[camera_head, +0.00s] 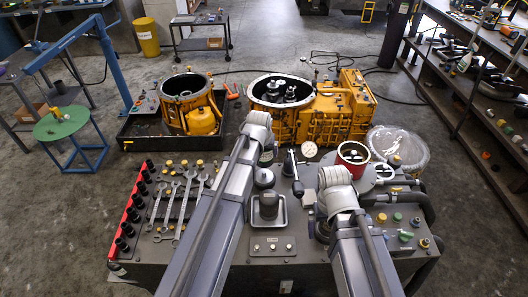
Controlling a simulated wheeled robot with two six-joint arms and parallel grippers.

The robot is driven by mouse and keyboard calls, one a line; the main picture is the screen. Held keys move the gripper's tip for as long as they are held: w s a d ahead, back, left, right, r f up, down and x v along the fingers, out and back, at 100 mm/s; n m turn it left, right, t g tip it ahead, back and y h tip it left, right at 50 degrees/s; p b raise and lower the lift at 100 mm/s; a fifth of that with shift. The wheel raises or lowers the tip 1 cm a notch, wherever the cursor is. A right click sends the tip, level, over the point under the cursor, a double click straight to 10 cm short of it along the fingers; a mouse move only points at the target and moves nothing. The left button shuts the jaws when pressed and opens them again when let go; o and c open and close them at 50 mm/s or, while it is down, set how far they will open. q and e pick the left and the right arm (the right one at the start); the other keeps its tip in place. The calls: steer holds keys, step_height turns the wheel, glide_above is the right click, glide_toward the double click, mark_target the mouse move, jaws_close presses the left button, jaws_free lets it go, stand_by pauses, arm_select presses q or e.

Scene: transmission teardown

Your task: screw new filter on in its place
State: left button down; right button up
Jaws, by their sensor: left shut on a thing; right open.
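My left gripper (267,156) points down over the bench, beyond its white wrist. It is shut on a dark round part (264,179), which looks like the new filter, though its jaws are mostly hidden. My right gripper (323,228) is open and low over the bench at the right. It is small, dark and partly hidden by its own wrist. I cannot tell where the filter's place is.
Wrenches (188,192) and a red-edged socket rail (125,217) lie at left. Orange transmission housings (340,115) stand behind on the floor. Hoses (412,200) crowd the bench's right end.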

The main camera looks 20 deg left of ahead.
mark_target(264, 173)
arm_select(q)
steer(key=shift+f+b, duration=3.25)
steer(key=shift+f, duration=0.3)
arm_select(e)
steer(key=shift+f, duration=3.6)
arm_select(q)
steer(key=shift+s+f+b, duration=0.1)
steer(key=shift+f+b, duration=0.3)
steer(key=shift+f, duration=0.05)
arm_select(e)
steer(key=shift+f, duration=0.4)
arm_select(q)
jaws_free()
step_height(264, 173, up, 7)
steer(key=p, duration=0.7)
steer(key=shift+r, duration=0.15)
arm_select(e)
step_height(264, 173, up, 7)
